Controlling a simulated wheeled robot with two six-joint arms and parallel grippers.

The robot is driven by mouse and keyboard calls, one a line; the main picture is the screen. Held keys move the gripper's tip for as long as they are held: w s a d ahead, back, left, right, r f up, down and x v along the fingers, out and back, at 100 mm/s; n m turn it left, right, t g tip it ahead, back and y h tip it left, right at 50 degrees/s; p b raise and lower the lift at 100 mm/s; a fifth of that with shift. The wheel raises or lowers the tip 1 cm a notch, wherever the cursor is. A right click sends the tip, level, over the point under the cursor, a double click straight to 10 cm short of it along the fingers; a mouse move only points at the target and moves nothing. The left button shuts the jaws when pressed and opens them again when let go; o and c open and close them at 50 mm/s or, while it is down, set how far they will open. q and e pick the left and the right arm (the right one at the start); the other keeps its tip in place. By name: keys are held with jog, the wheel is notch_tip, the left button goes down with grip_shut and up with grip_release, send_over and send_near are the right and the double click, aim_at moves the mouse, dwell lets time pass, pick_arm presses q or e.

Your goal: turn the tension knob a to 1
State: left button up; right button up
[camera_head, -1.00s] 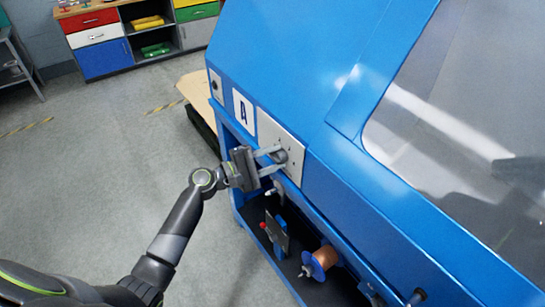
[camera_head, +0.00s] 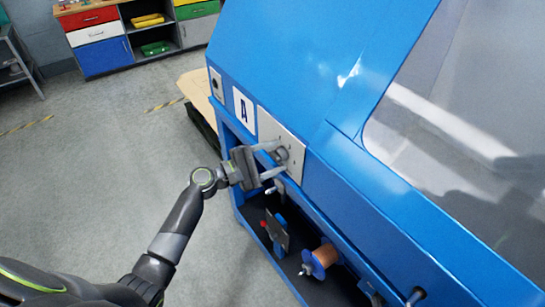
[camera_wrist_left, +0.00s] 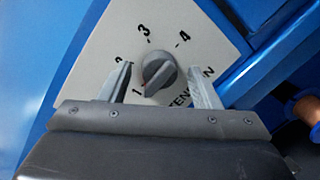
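In the left wrist view the knob (camera_wrist_left: 160,72) sits amid the printed numbers 1, 2, 3 and 4. Its narrow end, with a small reddish mark, points down-left, close to the 1 (camera_wrist_left: 137,92). My left gripper (camera_head: 278,158) is open around the knob. Its two fingers stand on either side with visible gaps in the left wrist view (camera_wrist_left: 161,70). My right gripper is not in view.
Below the plate, an open bay of the blue machine holds a copper-coloured spool (camera_head: 325,255) and small fittings (camera_head: 277,232). A clear sloped window (camera_head: 450,130) lies at right. Coloured drawers (camera_head: 100,35) stand far back. The floor at left is free.

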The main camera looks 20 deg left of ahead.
pick_arm(q)
jog(key=b+v, duration=0.5)
jog(key=v, duration=1.2)
jog(key=shift+s+a+r, duration=0.1)
jog(key=shift+s+a, duration=0.05)
